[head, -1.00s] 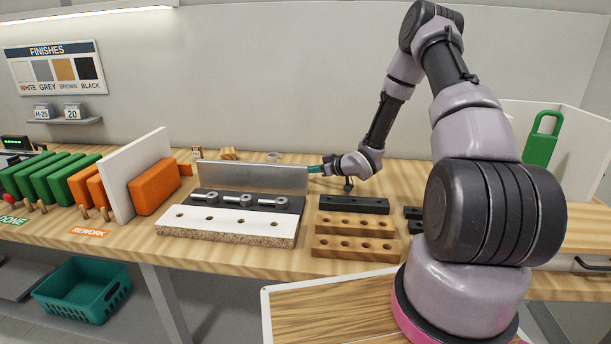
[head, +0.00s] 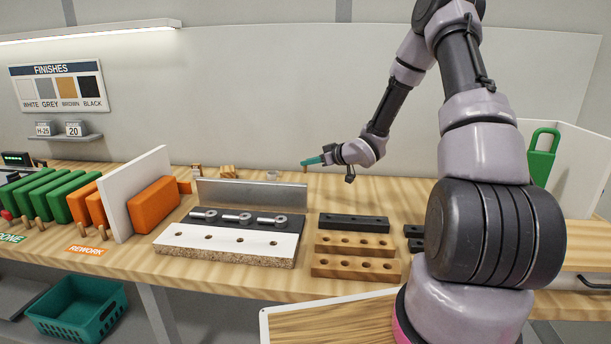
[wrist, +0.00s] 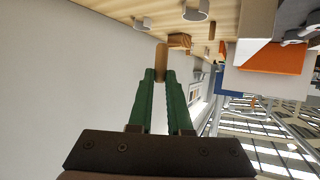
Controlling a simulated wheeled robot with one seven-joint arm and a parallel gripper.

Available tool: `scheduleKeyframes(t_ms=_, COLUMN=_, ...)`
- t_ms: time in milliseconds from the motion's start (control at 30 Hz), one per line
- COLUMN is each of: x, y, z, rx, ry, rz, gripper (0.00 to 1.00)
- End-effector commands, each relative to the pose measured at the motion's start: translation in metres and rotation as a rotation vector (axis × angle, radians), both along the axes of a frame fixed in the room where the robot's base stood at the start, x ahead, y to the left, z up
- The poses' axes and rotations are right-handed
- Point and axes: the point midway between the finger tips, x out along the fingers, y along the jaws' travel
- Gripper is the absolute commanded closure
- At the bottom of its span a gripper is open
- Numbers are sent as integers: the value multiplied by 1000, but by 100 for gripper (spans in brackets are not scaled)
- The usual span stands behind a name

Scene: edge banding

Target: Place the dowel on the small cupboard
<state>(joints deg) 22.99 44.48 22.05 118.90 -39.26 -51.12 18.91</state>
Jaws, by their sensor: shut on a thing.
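My gripper (head: 308,162) is at the back of the workbench, raised above its surface in front of the wall. Its green fingers are shut on a small brown wooden dowel (head: 305,168), whose end hangs just below the fingertips. In the wrist view the dowel (wrist: 161,62) shows between the tips of the gripper (wrist: 160,76), clear of other things. I cannot tell for sure which piece is the small cupboard. A white-edged, wood-topped surface (head: 330,325) shows at the bottom, and a unit with a dark handle (head: 598,284) at the right edge, partly hidden.
A metal fence (head: 250,192) stands behind a drilled white board (head: 215,240). Drilled wooden blocks (head: 355,265) and a black block (head: 353,222) lie to its right. Orange and green panels (head: 70,200) stand at the left.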

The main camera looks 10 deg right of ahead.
Motion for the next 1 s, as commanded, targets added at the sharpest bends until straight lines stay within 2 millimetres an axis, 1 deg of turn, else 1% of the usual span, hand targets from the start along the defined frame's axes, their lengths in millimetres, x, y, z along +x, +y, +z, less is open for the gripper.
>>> scheduleKeyframes(t_ms=67, x=0, y=0, z=4, rx=0, ry=-1, rz=0, gripper=100)
scheduleKeyframes(t_ms=167, x=0, y=0, z=16, rx=0, ry=-2, rz=-1, gripper=100)
scheduleKeyframes(t_ms=267, x=0, y=-1, z=35, rx=-1, ry=-5, rz=0, gripper=100)
scheduleKeyframes(t_ms=433, x=0, y=-1, z=75, rx=-2, ry=-6, rz=-1, gripper=100)
scheduleKeyframes(t_ms=500, x=-2, y=2, z=67, rx=0, ry=4, rz=-23, gripper=100)
scheduleKeyframes(t_ms=567, x=-3, y=3, z=63, rx=1, ry=3, rz=-46, gripper=100)
scheduleKeyframes(t_ms=767, x=-5, y=-3, z=50, rx=2, ry=4, rz=-148, gripper=100)
scheduleKeyframes(t_ms=867, x=-7, y=-9, z=40, rx=0, ry=4, rz=-219, gripper=100)
scheduleKeyframes(t_ms=967, x=-12, y=-21, z=24, rx=-1, ry=6, rz=-313, gripper=100)
scheduleKeyframes(t_ms=1000, x=-15, y=-27, z=17, rx=-2, ry=6, rz=-357, gripper=100)
